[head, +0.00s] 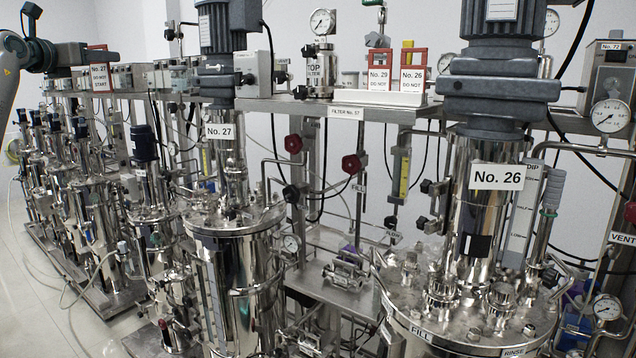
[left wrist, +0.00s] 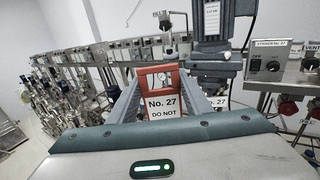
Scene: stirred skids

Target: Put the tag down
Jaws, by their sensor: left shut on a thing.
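My left gripper (head: 92,57) comes in from the left and is shut on a red-framed tag (head: 101,78) marked No. 27, DO NOT START. In the left wrist view the tag (left wrist: 163,105) is upright between the fingers (left wrist: 164,84), its lower part hidden by the gripper body. Two similar red tags, No. 29 (head: 378,80) and No. 26 (head: 412,79), stand on a white holder (head: 352,98) on the steel shelf. Stirred vessels carry labels No. 27 (head: 219,131) and No. 26 (head: 497,177). My right gripper is not in view.
The steel shelf (head: 290,104) carries a TOP FILTER canister (head: 320,70) and, at its left, a grey control box (head: 255,74). Tall motors rise before the shelf. A row of smaller vessels (head: 95,200) stands at the left, with floor (head: 60,310) in front.

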